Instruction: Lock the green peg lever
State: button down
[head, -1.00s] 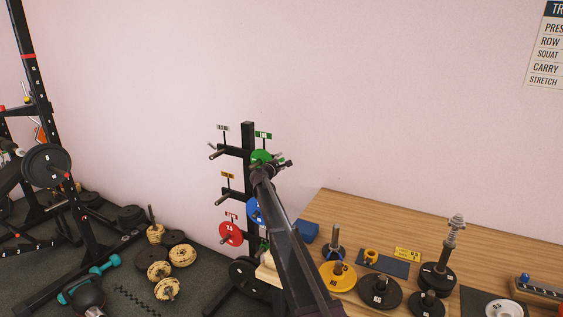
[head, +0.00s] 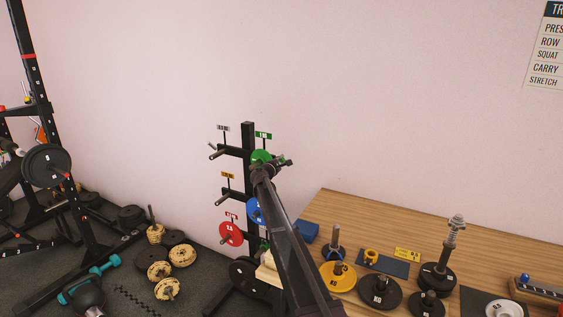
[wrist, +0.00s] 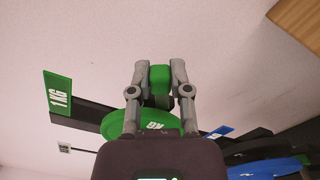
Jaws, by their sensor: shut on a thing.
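In the wrist view my gripper (wrist: 159,80) is shut on a small green block, the green peg lever (wrist: 160,78), held between its two fingers. A green plate (wrist: 125,122) with white lettering sits just behind the lever, partly hidden by my gripper's body. A green 1 KG tag (wrist: 58,92) is to the left. In the head view my gripper (head: 272,162) is at the upper right peg of the black rack (head: 248,135), and my arm hides part of it. The green plate (head: 260,156) shows there. The lever's exact position on the peg is hard to tell.
A red plate (head: 231,234) and a blue plate (head: 254,212) hang lower on the rack. A wooden bench (head: 330,205) on the right holds a yellow plate (head: 333,284) and several black plates. Dumbbells and plates lie on the floor to the left.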

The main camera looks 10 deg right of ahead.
jog(key=shift+r, duration=0.1)
jog(key=n, duration=0.1)
jog(key=r+n+p, duration=0.1)
jog(key=n, duration=0.1)
jog(key=shift+w+a+r, duration=0.1)
jog(key=shift+w+a, duration=0.25)
jog(key=shift+a, duration=0.05)
jog(key=shift+w+a+r+n+p, duration=0.3)
jog(key=shift+a+n, duration=0.2)
jog(key=shift+n, duration=1)
jog(key=shift+w+a+r+n+p, duration=0.2)
jog(key=shift+w+a+n, duration=0.3)
jog(key=shift+n, duration=1)
jog(key=shift+w+a+r+n+p, duration=0.15)
jog(key=shift+w+a+n+p, duration=0.25)
jog(key=shift+n, duration=1.1)
jog(key=shift+s+a, duration=0.1)
jog(key=shift+a, duration=0.05)
jog(key=c, duration=0.6)
grip_release()
jog(key=shift+o, duration=0.2)
jog(key=shift+s, duration=0.15)
